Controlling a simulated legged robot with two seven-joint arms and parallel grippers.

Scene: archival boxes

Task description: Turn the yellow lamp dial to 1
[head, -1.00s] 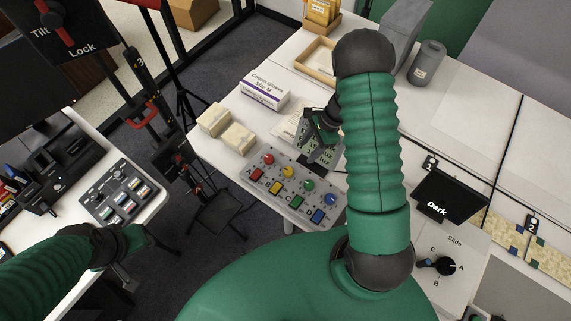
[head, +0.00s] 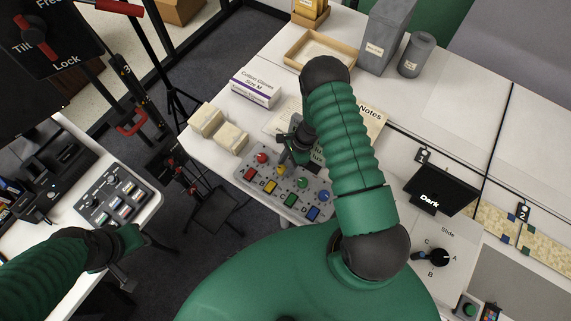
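The grey control panel (head: 243,180) lies on the white table with red, yellow, green and blue round dials and a coloured square button by each. The yellow dial (head: 281,171) sits between the red dial (head: 262,158) and the green dial (head: 302,183). My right gripper (head: 286,159) hangs right at the yellow dial and partly covers it. I cannot tell whether its fingers touch the dial or how far they are parted. The dial's pointer and number marks are too small to read. My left gripper (head: 139,259) is open and empty at lower left, its fingers spread.
A white glove box (head: 255,87) and two pale blocks (head: 216,128) stand behind the panel. A notes sheet (head: 371,120) lies under my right arm. The Dark display (head: 440,190) and Slide dial (head: 439,257) are to the right. A second control box (head: 113,200) is at left.

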